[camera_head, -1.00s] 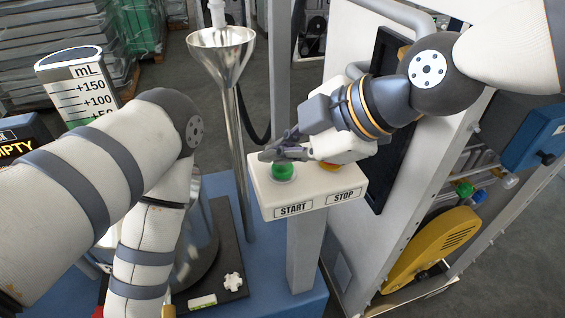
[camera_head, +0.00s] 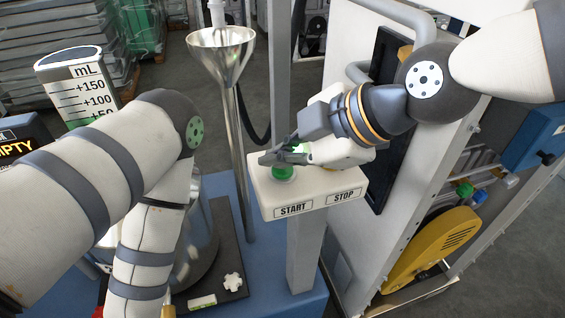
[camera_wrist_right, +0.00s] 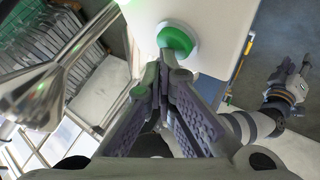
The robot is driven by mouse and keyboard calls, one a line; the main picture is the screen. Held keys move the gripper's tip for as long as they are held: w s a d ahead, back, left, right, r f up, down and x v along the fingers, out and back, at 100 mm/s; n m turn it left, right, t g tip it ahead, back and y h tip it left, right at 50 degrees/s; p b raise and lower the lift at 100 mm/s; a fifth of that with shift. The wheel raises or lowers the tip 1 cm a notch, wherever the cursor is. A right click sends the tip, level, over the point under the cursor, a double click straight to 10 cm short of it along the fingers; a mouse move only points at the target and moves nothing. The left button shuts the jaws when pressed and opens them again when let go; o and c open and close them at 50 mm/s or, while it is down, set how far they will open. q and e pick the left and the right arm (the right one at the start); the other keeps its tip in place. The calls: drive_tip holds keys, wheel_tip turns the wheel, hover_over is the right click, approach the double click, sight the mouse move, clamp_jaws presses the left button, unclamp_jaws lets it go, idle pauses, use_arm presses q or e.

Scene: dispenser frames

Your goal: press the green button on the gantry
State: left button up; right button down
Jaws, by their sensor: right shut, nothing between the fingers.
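The green button (camera_head: 284,173) sits on the white START/STOP box (camera_head: 315,194) at the top of a grey post, above the START label. My right gripper (camera_head: 266,158) is shut and empty, with its fingertips just above and behind the button. In the right wrist view the shut fingertips (camera_wrist_right: 164,58) overlap the lower edge of the green button (camera_wrist_right: 176,39); I cannot tell whether they touch it. My left gripper (camera_wrist_right: 289,80) shows small at the right of the right wrist view, and its finger opening is unclear.
A steel funnel (camera_head: 221,52) on a tall stand is just left of the box. A white cabinet panel (camera_head: 395,200) and a yellow guard (camera_head: 430,250) stand to the right. A measuring container (camera_head: 80,85) is at the left.

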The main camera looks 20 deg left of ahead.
sight(281, 172)
idle(0.3)
drive_tip(key=shift+r, duration=0.9)
use_arm(q)
drive_tip(key=shift+w+r, duration=0.3)
drive_tip(key=shift+w, duration=0.05)
